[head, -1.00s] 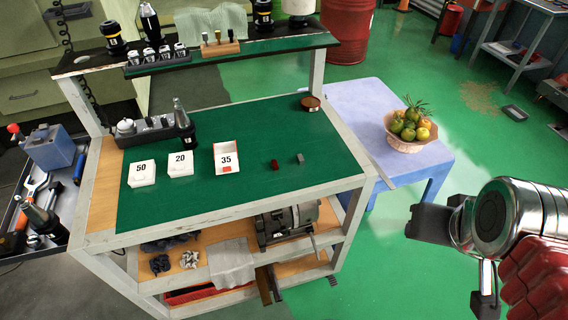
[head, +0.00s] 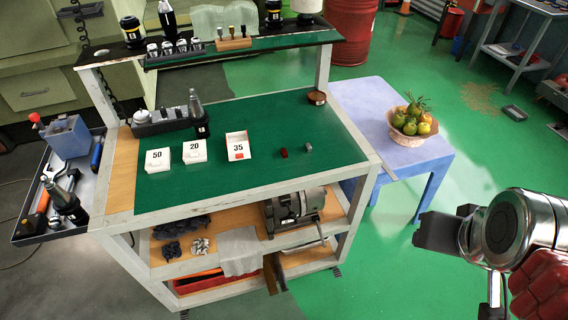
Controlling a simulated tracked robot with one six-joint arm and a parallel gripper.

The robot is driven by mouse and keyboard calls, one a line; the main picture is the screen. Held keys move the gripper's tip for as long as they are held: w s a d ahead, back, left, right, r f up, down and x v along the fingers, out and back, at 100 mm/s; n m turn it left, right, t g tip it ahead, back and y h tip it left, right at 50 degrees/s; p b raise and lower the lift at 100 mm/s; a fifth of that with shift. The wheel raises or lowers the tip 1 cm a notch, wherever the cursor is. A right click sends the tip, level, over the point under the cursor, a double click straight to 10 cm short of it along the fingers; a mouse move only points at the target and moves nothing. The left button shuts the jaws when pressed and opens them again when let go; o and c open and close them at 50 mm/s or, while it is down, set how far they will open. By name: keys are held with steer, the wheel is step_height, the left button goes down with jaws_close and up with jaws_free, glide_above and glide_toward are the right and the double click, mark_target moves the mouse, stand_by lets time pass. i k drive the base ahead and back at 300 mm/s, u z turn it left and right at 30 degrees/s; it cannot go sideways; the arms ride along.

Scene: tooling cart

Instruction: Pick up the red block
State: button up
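The red block (head: 284,153) is a small dark red cube on the green mat (head: 300,118) of the tooling cart's top, right of the middle. A small grey block (head: 308,147) sits just to its right, apart from it. My gripper (head: 436,232) shows as a dark end on my silver arm at the right of the head view. It is over the floor, well right of the cart and away from the red block. Whether its fingers are open or shut cannot be made out.
White boxes marked 50 (head: 158,160), 20 (head: 195,152) and 35 (head: 238,147) stand left of the red block. A raised shelf (head: 290,39) with tool holders spans the cart's back. A blue table (head: 350,95) with a fruit bowl (head: 408,134) stands right of the cart.

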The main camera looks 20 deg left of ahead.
mark_target(283, 151)
steer(key=u, duration=0.05)
steer(key=k, duration=1.55)
steer(key=u, duration=1.25)
steer(key=i, duration=1.65)
